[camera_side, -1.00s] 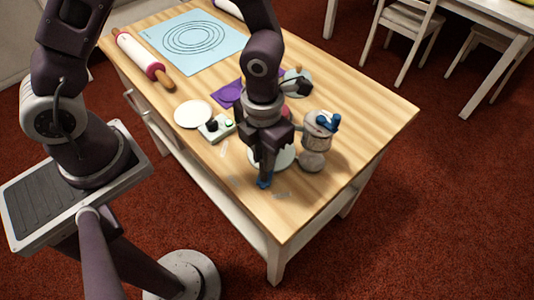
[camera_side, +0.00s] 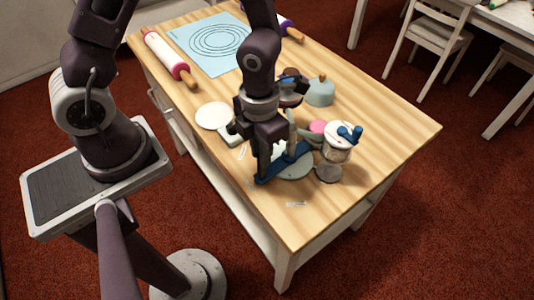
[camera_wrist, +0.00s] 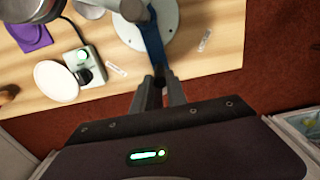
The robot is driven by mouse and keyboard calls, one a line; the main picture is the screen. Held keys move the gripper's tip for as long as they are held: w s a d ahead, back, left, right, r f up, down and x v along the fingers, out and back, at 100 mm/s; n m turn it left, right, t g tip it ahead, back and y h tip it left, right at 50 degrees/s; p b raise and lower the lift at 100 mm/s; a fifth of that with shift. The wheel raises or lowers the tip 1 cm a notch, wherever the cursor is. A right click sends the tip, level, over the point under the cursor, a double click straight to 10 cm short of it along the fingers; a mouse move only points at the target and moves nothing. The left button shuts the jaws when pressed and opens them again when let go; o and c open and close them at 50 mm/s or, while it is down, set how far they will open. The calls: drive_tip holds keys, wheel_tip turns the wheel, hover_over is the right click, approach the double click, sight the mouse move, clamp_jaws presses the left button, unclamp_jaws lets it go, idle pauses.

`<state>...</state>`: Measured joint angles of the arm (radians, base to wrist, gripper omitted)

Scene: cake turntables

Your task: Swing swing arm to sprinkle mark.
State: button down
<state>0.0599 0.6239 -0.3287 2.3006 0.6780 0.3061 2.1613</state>
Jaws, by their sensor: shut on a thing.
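A blue swing arm (camera_side: 295,156) reaches over a pale round turntable (camera_side: 295,170) near the front of the wooden table. My gripper (camera_side: 262,178) is shut on the outer end of the swing arm. In the wrist view the blue swing arm (camera_wrist: 152,42) runs from between the fingers of my gripper (camera_wrist: 158,92) across the turntable (camera_wrist: 172,20). A small pale label (camera_side: 297,204) lies in front of the turntable, and it shows right of it in the wrist view (camera_wrist: 206,40). Another label (camera_wrist: 117,69) lies left of it. Their markings are too small to read.
A clear jar with a blue handle (camera_side: 338,142) stands just right of the turntable. A control box (camera_wrist: 84,65) and a white disc (camera_side: 213,116) lie to the left. A blue-grey dome (camera_side: 320,92) stands behind. The table's right side is clear.

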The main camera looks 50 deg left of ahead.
drive_tip(key=shift+w+a, duration=0.15)
drive_tip(key=shift+a, duration=1.25)
drive_tip(key=shift+w+a, duration=0.3)
drive_tip(key=shift+a, duration=0.4)
drive_tip(key=shift+w+a, duration=0.25)
drive_tip(key=shift+a, duration=0.4)
drive_tip(key=shift+w+a, duration=0.95)
drive_tip(key=shift+a, duration=0.1)
